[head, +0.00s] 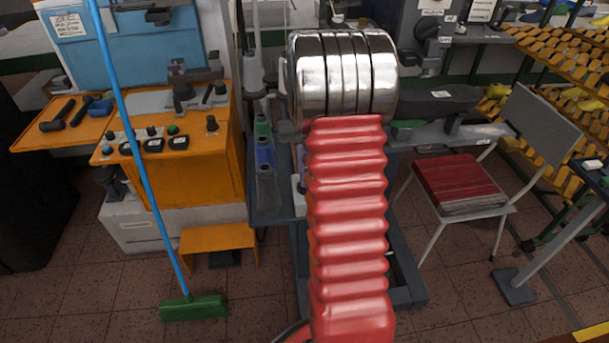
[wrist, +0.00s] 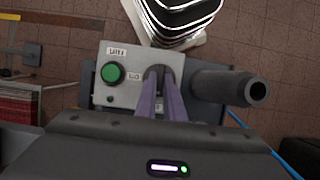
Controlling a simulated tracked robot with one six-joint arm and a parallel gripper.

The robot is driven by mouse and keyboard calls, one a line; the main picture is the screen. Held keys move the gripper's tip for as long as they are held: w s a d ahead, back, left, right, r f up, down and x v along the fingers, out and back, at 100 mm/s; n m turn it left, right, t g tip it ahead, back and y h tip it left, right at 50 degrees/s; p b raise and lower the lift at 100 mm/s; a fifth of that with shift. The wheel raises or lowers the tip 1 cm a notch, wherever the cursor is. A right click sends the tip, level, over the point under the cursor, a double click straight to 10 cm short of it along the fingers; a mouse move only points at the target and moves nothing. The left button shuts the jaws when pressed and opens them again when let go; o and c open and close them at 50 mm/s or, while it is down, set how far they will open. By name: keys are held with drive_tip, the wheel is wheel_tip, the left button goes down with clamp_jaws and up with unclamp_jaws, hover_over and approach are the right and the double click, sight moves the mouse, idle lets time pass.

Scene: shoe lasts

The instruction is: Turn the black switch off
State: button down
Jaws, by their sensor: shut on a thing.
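In the wrist view, a light grey control box (wrist: 117,92) carries a round green button (wrist: 113,72) and small white labels too small to read. The black switch (wrist: 165,73) is on the same box, right of the green button. My gripper (wrist: 163,84) has its two purple fingers around the switch, shut on it. The fingers cover much of the switch, so its on or off position cannot be told. In the head view, the gripper and switch are largely hidden behind the red ribbed part in the middle.
A dark grey cylinder (wrist: 230,87) sticks out close right of the fingers in the wrist view. In the head view, an orange cabinet (head: 185,180) and blue-handled broom (head: 150,180) stand left, and a chair (head: 540,130) with a red stack (head: 460,183) stands right. Tiled floor shows between.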

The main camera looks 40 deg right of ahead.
drive_tip(key=c, duration=1.9)
unclamp_jaws()
drive_tip(key=shift+w, duration=0.1)
drive_tip(key=shift+o, duration=0.2)
drive_tip(key=shift+r, duration=0.1)
drive_tip(key=v, duration=1.3)
drive_tip(key=shift+w+r, duration=0.2)
drive_tip(key=shift+d, duration=0.1)
